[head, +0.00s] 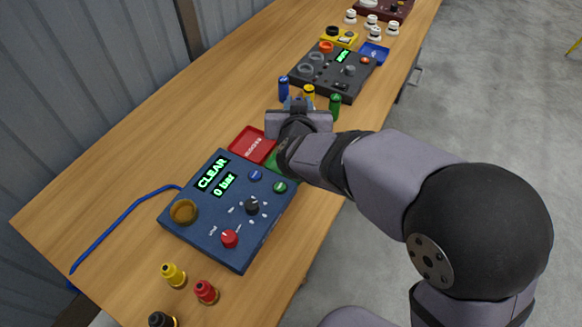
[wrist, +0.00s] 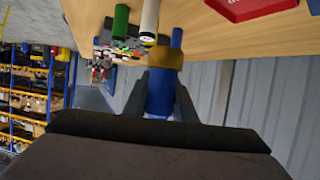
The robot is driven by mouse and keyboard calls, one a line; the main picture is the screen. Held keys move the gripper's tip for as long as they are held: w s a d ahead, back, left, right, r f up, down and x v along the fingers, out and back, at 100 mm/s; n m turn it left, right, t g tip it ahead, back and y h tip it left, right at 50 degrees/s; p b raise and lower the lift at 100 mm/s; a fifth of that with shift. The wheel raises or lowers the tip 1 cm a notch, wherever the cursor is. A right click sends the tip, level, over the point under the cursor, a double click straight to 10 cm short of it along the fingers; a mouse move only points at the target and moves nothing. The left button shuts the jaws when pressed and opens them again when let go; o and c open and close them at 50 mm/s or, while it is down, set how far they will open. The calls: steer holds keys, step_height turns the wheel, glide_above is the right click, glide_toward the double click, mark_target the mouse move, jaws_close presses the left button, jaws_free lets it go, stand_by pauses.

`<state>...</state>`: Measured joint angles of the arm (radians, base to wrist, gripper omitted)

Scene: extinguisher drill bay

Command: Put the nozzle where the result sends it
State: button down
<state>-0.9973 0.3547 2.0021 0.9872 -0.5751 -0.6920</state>
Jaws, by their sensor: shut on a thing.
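My gripper (head: 297,106) is above the table, beyond the red and green trays. In the wrist view my gripper (wrist: 161,98) is shut on a blue nozzle (wrist: 160,104) with a brass collar. The arm mostly hides the nozzle in the head view. A blue test unit (head: 192,225) shows CLEAR and 0 bar on its screen; its brass-coloured round socket (head: 183,211) looks empty. Just behind the unit are a red tray (head: 246,138) with white lettering I cannot read and a green tray (head: 272,162), partly hidden by my wrist.
Blue (head: 284,88), yellow (head: 308,95) and green (head: 335,106) cylinders stand close to my gripper. A dark control box (head: 330,85) lies beyond them. Yellow (head: 173,274), red (head: 206,291) and black (head: 160,320) nozzles stand at the near end.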

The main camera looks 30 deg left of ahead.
steer(key=shift+n+g+y, duration=0.4)
steer(key=shift+n+y, duration=0.2)
steer(key=shift+s+a+f+b, duration=0.2)
steer(key=shift+s+f, duration=0.1)
steer(key=shift+f, duration=1.7)
steer(key=shift+s+a+f+b, duration=0.1)
steer(key=shift+s+a+f, duration=0.2)
steer(key=shift+f, duration=1.65)
steer(key=shift+s+a+f+b, duration=0.1)
steer(key=shift+s+f, duration=0.25)
steer(key=shift+f, duration=1.65)
steer(key=shift+f, duration=0.1)
steer(key=shift+f, duration=0.15)
steer(key=c, duration=1.5)
jaws_free()
steer(key=shift+o, duration=0.2)
